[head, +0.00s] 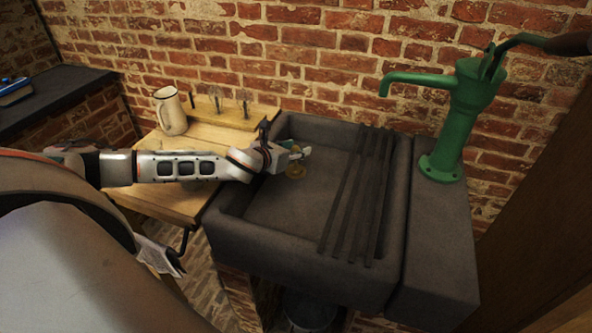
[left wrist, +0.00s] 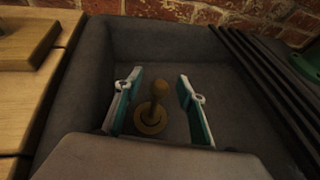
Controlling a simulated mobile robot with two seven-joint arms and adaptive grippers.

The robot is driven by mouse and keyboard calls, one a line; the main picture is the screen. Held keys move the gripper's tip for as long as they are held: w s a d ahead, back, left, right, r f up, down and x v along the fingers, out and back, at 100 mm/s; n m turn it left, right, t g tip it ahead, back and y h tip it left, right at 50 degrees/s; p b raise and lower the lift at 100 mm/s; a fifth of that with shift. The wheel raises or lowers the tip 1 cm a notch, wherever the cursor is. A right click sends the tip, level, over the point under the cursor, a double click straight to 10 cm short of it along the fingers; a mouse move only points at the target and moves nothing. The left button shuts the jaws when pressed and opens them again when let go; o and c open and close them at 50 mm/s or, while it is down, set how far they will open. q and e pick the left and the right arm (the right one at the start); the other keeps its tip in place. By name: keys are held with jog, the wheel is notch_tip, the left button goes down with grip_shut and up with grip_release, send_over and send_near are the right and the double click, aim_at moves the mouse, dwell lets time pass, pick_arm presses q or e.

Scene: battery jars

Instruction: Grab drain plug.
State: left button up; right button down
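The drain plug (left wrist: 155,108) is brass-coloured, with a round base and an upright stem topped by a knob. It stands on the floor of the dark stone sink (head: 277,212). In the head view its base (head: 295,172) shows just below my left gripper (head: 297,152), which partly hides it. In the left wrist view my left gripper (left wrist: 158,100) is open, its two teal-lined fingers on either side of the plug's knob and stem with gaps at both sides. My right gripper does not show clearly in either view.
Dark bars (head: 355,195) lie across the sink's right part. A green hand pump (head: 456,125) stands on the ledge to the right. A wooden counter (head: 165,205) adjoins the left, with a cream jug (head: 171,112) and a wooden block (head: 225,115) holding upright items.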

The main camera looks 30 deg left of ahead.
pick_arm(q)
grip_shut()
jog(key=shift+r, duration=0.1)
jog(key=shift+r, duration=0.1)
